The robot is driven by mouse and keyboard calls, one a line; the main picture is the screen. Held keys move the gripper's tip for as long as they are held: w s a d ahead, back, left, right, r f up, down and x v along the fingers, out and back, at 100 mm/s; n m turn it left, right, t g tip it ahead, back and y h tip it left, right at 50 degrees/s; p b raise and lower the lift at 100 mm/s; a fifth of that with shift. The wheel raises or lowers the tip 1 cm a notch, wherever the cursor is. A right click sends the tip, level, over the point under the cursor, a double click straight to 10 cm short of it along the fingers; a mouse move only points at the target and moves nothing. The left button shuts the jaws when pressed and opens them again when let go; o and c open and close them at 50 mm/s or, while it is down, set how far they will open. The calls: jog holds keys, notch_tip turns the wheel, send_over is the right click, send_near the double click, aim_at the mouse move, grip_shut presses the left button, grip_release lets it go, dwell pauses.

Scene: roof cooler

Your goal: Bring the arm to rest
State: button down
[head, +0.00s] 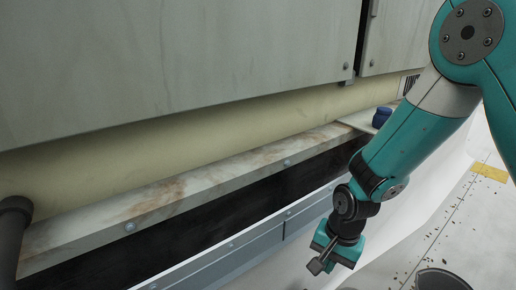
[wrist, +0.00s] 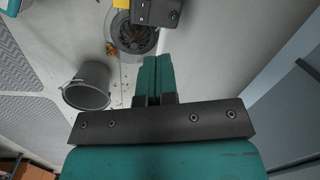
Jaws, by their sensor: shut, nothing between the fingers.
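My arm reaches down from the upper right in the head view, with the forearm slanting to the lower left. My gripper (head: 318,266) is at its lower end, beside the grey lower panel of the unit and apart from it as far as I can see. In the wrist view the two teal fingers of my gripper (wrist: 156,62) lie together, shut with nothing between them.
A rusty ledge (head: 160,195) runs under the large grey panels (head: 170,60), with a dark blue object (head: 381,117) on it. A dark pipe (head: 13,235) stands at left. In the wrist view a grey bucket (wrist: 88,86) and a round drain (wrist: 137,38) show on the floor.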

jog(key=s+a+r+n+y+p, duration=0.1)
jog(key=s+r+n+p, duration=0.1)
jog(key=s+r+n, duration=0.85)
jog(key=s+r+n+y+p, duration=0.25)
jog(key=s+r, duration=0.55)
jog(key=r, duration=0.8)
notch_tip(320, 180, up, 36)
jog(key=p, duration=3.5)
jog(key=shift+w+a+n+h, duration=0.15)
jog(key=shift+w+n+h, duration=0.15)
jog(key=shift+w+h, duration=0.15)
